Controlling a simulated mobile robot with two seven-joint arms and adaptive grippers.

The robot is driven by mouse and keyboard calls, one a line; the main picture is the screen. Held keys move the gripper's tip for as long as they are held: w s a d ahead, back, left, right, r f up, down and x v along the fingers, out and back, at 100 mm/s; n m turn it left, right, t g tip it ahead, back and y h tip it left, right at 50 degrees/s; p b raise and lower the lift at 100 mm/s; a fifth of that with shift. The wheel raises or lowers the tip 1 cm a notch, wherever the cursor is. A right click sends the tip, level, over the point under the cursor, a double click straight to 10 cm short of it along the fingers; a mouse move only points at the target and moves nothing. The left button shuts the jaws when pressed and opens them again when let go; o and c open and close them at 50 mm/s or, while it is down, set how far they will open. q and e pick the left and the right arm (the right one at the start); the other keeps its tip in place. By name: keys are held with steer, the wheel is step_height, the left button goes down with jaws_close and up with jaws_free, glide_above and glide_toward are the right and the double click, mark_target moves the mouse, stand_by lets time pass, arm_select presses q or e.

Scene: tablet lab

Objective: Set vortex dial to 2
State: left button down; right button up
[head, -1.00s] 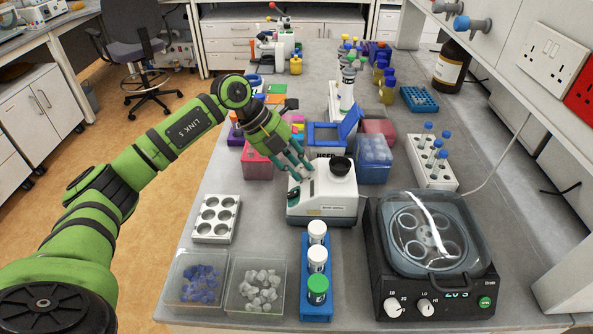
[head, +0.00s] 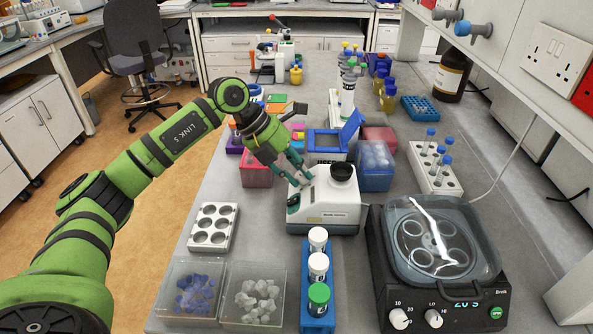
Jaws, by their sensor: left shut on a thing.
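The vortex mixer (head: 325,213) is a small white machine with a grey base and a black cup on top, standing mid-bench. My left gripper (head: 303,181) comes down on the upper left of its housing, with its fingertips close together at the top surface. It is shut on the vortex dial, which the fingers mostly hide. The dial's marks and setting are too small and covered to read. My right gripper is out of view.
A blue rack (head: 318,322) of capped tubes stands in front of the mixer. A lidded black shaker (head: 447,308) is at the right. A blue open-lidded box (head: 328,142) stands close behind the mixer. A multi-well plate (head: 203,245) lies to the left.

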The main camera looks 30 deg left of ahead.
arm_select(q)
steer(key=shift+s+f, duration=0.15)
steer(key=shift+f, duration=0.15)
steer(key=c, duration=1)
jaws_free()
steer(key=shift+r, duration=0.15)
steer(key=shift+r, duration=0.1)
steer(key=shift+a+r, duration=0.15)
steer(key=shift+r, duration=0.1)
steer(key=v, duration=1.1)
steer(key=shift+s, duration=0.15)
steer(key=shift+r, duration=0.15)
